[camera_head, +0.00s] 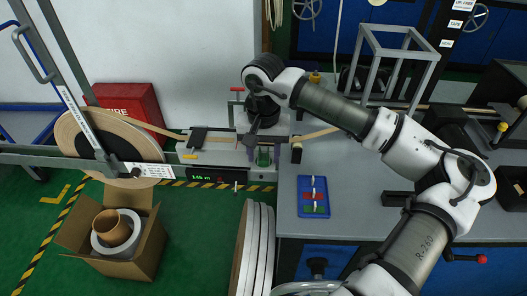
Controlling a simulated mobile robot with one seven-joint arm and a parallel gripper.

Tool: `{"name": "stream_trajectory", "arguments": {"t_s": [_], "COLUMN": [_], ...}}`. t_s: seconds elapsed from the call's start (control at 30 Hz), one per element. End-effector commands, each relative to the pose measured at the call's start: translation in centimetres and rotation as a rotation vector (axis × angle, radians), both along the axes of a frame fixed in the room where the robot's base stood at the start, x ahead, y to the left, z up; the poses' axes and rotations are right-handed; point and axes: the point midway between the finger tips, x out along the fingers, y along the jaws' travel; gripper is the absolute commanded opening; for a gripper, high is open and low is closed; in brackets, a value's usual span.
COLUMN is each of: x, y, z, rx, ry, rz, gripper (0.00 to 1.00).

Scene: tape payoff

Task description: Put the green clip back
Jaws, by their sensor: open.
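A green piece (263,159), which looks like the green clip, sits between purple parts on the grey tape bench, on the tape's path. A small blue board (313,210) lies on the grey table to its right, with a red and a green patch and small white pieces on it. My gripper (251,141) points down just above and left of the green piece. It is open and looks empty, though its fingertips are small and dark here. I cannot tell whether it touches the green piece.
A large tape roll (75,135) stands at left, its tape running right across the bench. A grey metal frame (427,55) stands on the table behind my arm. A cardboard box (140,245) and white discs (262,235) are on the floor.

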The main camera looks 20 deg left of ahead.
Motion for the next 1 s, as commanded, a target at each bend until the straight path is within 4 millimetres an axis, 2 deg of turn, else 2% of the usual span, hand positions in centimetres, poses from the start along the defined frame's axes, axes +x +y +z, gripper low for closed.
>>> {"name": "stream_trajectory", "arguments": {"t_s": [0.17, 0.27, 0.5, 0.7, 0.83, 1.0], "x": [0.1, 0.1, 0.1, 0.0, 0.0, 0.0], "y": [0.0, 0.0, 0.0, 0.0, 0.0, 0.0], "z": [0.8, 2.5, 7.9, 11.1, 12.1, 12.3], "rx": [-0.001, -0.001, -0.001, -0.001, 0.0, 0.0], "ry": [-0.002, -0.005, -0.004, -0.001, -0.001, 0.001], "rz": [-0.001, -0.001, -0.001, -0.001, -0.001, 0.0], "gripper": [0.45, 0.45, 0.45, 0.45, 0.45, 0.45]}}
